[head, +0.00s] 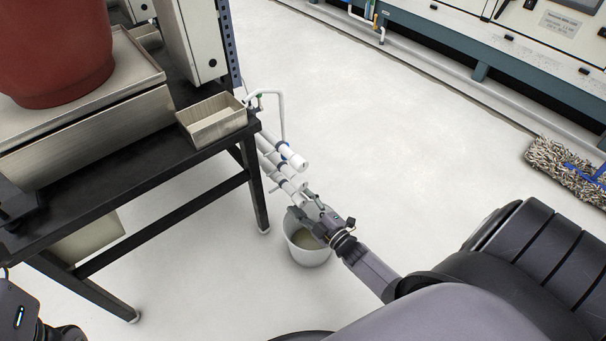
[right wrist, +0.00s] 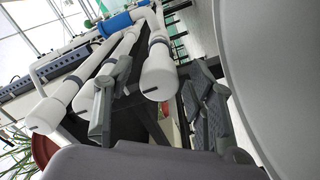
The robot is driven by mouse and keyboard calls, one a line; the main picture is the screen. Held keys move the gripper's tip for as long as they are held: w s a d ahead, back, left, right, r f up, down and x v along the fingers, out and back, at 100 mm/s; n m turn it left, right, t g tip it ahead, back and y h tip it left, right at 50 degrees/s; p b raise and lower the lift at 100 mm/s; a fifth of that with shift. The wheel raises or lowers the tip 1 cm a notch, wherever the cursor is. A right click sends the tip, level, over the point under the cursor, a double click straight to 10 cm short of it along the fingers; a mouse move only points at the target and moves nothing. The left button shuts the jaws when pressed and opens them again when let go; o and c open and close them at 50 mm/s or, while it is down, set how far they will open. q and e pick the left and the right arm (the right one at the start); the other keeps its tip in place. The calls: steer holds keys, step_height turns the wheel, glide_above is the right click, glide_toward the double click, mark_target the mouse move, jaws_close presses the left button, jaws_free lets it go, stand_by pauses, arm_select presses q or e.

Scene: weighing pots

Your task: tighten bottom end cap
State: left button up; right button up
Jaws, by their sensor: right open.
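White pipes with capped ends stick out beyond the table's far corner in the head view, with an upper end cap (head: 301,163) and a lower end cap (head: 297,184). The right wrist view shows three white end caps: a left one (right wrist: 46,116), a middle one (right wrist: 86,97) and a right one (right wrist: 158,80). I cannot tell which is the bottom one. My right gripper (head: 304,205) is open, just below the pipe ends. Its fingers (right wrist: 155,112) stand apart around the right cap's line of sight; contact is not clear.
A pale bucket (head: 308,256) with contents stands on the floor under my right gripper. The black table (head: 120,182) holds a beige tray (head: 213,124) and a red pot (head: 55,50). A mop head (head: 565,172) lies at right. The middle floor is clear.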

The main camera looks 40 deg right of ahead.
steer(key=s, duration=0.8)
steer(key=s+d, duration=0.1)
steer(key=s, duration=0.3)
steer(key=shift+a+r, duration=0.1)
